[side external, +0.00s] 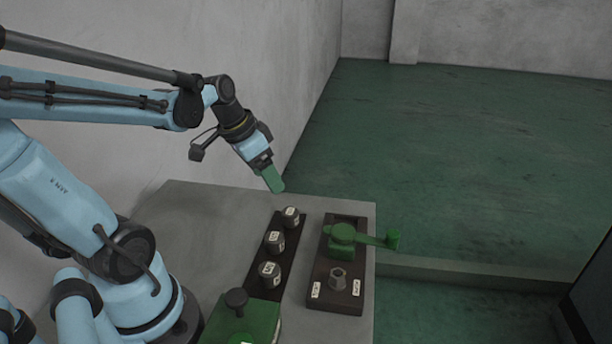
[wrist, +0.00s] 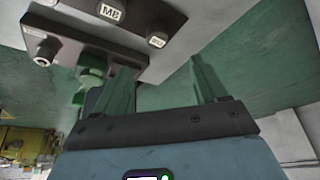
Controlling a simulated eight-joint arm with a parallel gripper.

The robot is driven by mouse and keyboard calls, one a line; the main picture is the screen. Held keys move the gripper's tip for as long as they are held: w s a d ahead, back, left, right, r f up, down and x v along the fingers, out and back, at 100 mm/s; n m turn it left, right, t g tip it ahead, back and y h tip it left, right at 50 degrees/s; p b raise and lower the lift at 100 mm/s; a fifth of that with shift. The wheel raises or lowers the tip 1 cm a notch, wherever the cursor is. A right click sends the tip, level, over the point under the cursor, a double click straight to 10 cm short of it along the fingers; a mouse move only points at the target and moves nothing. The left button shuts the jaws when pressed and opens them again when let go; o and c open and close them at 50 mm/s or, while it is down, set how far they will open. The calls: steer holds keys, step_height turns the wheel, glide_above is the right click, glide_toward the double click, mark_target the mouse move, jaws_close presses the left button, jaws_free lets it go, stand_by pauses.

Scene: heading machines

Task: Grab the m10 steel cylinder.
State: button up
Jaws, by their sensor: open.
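Three short dark cylinders with pale labels stand in a row on a dark strip: a far one (side external: 290,216), a middle one (side external: 274,240) and a near one (side external: 269,272). In the wrist view the middle one (wrist: 112,9) reads M8. The end one (wrist: 158,39), the far cylinder, has a label too blurred to read surely, so I cannot tell which is the m10 steel cylinder. My gripper (side external: 273,182) is tilted, above and beyond the far cylinder, apart from it. In the wrist view its two green fingers (wrist: 160,64) are spread and empty.
Right of the row, a dark block (side external: 320,284) carries a green lever (side external: 343,234) and a hexagonal metal piece (side external: 338,279). A green box with a black knob (side external: 237,299) stands at the near end. The grey tabletop (side external: 195,230) is clear at left; a wall rises behind.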

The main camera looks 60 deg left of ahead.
mark_target(290, 211)
steer(key=shift+d+x, duration=0.2)
steer(key=shift+x, duration=5.65)
steer(key=shift+w, duration=0.1)
steer(key=shift+c, duration=0.5)
steer(key=c, duration=1.2)
jaws_close()
steer(key=shift+r, duration=0.2)
